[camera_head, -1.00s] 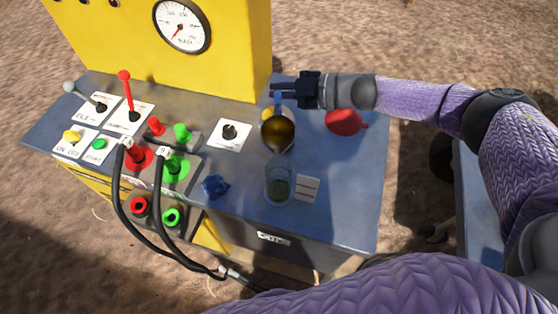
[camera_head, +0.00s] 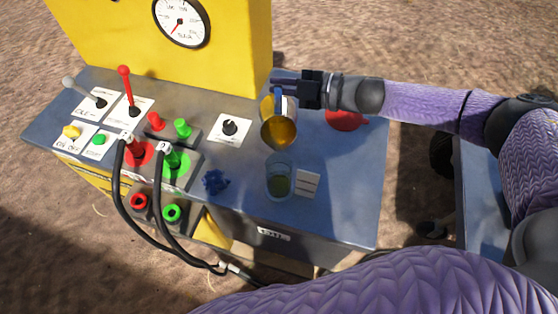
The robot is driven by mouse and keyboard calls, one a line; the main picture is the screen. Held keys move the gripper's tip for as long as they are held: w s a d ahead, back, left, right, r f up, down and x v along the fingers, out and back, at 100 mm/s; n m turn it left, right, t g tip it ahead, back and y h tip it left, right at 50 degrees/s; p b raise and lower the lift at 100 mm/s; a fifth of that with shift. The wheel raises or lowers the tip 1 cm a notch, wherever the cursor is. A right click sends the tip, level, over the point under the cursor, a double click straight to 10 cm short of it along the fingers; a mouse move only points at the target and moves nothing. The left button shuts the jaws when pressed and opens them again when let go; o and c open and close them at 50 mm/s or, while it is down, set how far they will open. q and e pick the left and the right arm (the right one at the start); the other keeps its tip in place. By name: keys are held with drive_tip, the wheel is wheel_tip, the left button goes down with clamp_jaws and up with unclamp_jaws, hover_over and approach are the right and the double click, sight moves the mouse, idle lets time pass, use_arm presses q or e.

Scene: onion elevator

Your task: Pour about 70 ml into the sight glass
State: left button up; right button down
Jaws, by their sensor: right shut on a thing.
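A metal jug (camera_head: 279,132) with a blue handle hangs above the grey console top, its mouth tipped toward me and amber liquid showing inside. My right gripper (camera_head: 284,88) is shut on the jug's blue handle. The clear sight glass (camera_head: 279,165) stands upright on the console just below the jug's lip in the picture, with some dark greenish-yellow liquid low in it. No falling stream shows clearly between them. My left gripper is not in view.
A small white label (camera_head: 308,183) lies right of the sight glass and a blue knob-like thing (camera_head: 215,182) left of it. A red round thing (camera_head: 345,119) sits partly behind my right forearm. Levers, plugs and black cables (camera_head: 120,190) fill the left side.

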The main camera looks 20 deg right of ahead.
drive_tip(key=shift+s+n, duration=0.25)
drive_tip(key=shift+n, duration=0.05)
drive_tip(key=shift+s+a+f+t+b, duration=0.15)
drive_tip(key=shift+s+t+b, duration=0.15)
drive_tip(key=shift+b, duration=0.25)
drive_tip(key=shift+s+n, duration=0.1)
drive_tip(key=shift+n, duration=0.3)
drive_tip(key=shift+s+a+r, duration=0.1)
drive_tip(key=shift+s+r, duration=0.1)
drive_tip(key=shift+n, duration=0.3)
idle(0.4)
drive_tip(key=shift+r, duration=0.1)
drive_tip(key=shift+s+r+n, duration=0.15)
drive_tip(key=shift+s+n, duration=0.1)
drive_tip(key=shift+n, duration=0.05)
idle(0.6)
drive_tip(key=shift+s+a+r+t+y, duration=0.1)
drive_tip(key=shift+t+y, duration=0.2)
